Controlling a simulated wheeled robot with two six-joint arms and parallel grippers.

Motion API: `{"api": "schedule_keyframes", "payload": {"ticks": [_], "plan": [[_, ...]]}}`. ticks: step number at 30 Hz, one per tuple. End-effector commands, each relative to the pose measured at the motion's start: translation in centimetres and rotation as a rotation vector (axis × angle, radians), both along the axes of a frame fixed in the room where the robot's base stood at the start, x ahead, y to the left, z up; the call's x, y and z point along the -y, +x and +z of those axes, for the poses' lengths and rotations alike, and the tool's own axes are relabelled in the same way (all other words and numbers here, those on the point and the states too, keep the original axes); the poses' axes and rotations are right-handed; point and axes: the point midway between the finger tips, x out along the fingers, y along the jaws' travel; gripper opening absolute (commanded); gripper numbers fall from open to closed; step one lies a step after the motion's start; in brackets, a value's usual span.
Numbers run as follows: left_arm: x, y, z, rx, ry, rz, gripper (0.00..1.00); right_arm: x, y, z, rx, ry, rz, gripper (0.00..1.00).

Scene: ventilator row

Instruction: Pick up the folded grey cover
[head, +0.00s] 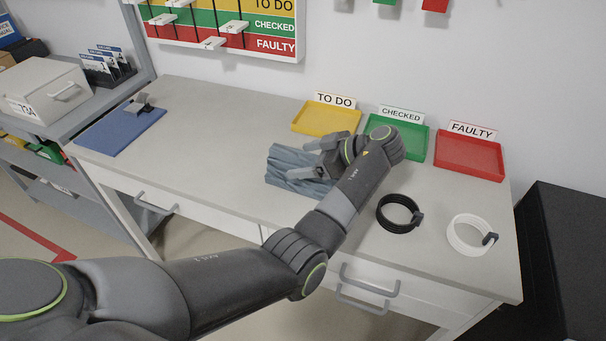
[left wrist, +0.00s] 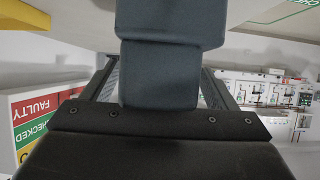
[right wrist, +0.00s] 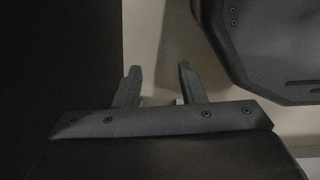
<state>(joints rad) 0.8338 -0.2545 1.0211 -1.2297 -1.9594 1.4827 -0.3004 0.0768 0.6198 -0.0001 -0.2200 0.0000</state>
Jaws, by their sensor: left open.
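The folded grey cover (head: 287,160) lies on the table, left of centre in front of the yellow tray. My left gripper (head: 302,159) reaches over it from the right, its fingers open and pointing left. In the left wrist view the cover (left wrist: 165,75) fills the space between the two fingers, with one finger on each side. I cannot tell whether the fingers touch it. My arm hides part of the cover's right side. My right gripper (right wrist: 158,70) shows only in its own wrist view, open with nothing between its fingers.
Yellow (head: 325,117), green (head: 412,140) and red (head: 470,155) trays stand along the back. A black coil (head: 384,224) and a white coil (head: 462,244) lie at the right. A blue clipboard (head: 118,131) lies at the far left. The table between clipboard and cover is clear.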

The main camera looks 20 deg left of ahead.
Motion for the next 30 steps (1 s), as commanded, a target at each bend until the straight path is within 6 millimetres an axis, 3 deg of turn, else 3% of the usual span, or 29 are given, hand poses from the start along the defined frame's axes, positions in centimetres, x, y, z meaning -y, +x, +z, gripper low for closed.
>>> {"api": "schedule_keyframes", "payload": {"ticks": [3, 9, 22, 30], "plan": [[-0.93, 0.02, -0.23, 0.002, 0.000, 0.001, 0.80, 0.00, 0.01, 0.43, 0.000, 0.000, 0.000, 0.36], [-0.92, 0.04, -0.36, 0.002, 0.000, 0.000, 0.79, 0.01, 0.02, 0.36, 0.000, 0.000, 0.000, 0.36], [-0.90, 0.03, -0.35, 0.001, -0.001, 0.000, 0.23, 0.21, 0.03, 0.37, 0.001, -0.003, 0.001, 0.36], [-0.89, 0.06, -0.24, 0.004, 0.000, 0.000, 0.22, 0.37, 0.03, 0.39, 0.001, -0.004, 0.002, 0.36]]}}
